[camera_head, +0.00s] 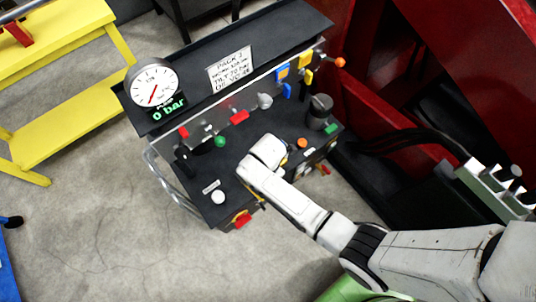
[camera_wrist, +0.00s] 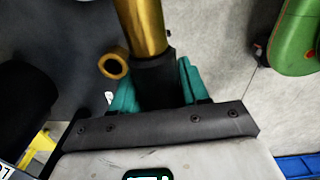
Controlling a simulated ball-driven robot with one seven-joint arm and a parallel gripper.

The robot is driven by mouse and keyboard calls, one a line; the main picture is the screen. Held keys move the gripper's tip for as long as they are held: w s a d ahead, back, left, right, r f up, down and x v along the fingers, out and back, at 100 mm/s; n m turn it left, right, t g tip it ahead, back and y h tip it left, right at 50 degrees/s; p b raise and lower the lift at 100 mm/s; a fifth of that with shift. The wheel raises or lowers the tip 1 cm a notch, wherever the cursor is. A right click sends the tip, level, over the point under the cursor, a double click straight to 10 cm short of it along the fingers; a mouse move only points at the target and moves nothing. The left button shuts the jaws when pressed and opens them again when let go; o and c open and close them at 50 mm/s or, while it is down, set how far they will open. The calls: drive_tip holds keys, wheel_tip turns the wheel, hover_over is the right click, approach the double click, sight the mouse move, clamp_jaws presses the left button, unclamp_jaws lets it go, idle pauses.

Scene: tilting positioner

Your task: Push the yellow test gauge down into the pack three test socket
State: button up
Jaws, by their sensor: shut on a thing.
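In the wrist view, my gripper (camera_wrist: 155,88) has its teal fingers on either side of the black collar of a yellow-gold cylinder (camera_wrist: 141,25), which I take as the yellow test gauge. The cylinder runs out of the top of the picture, so its far end is hidden. In the head view, my white wrist (camera_head: 268,150) is over the front of the black console (camera_head: 235,165) and hides my fingers and the gauge. I cannot pick out the pack three test socket, nor tell whether the gauge touches it.
A round dial (camera_head: 154,86) above a green "0 bar" display stands at the console's left. A sign (camera_head: 231,70) is on its sloped top. A black knob (camera_head: 319,112) stands right of my wrist. A yellow ring (camera_wrist: 113,64) is left of the cylinder. A yellow stand (camera_head: 55,85) is far left.

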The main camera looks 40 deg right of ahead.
wheel_tip(320, 180, down, 8)
drive_tip(key=b, duration=0.6)
idle(3.4)
drive_tip(key=shift+r, duration=0.15)
wheel_tip(320, 180, up, 14)
drive_tip(key=p, duration=0.5)
drive_tip(key=shift+f, duration=0.25)
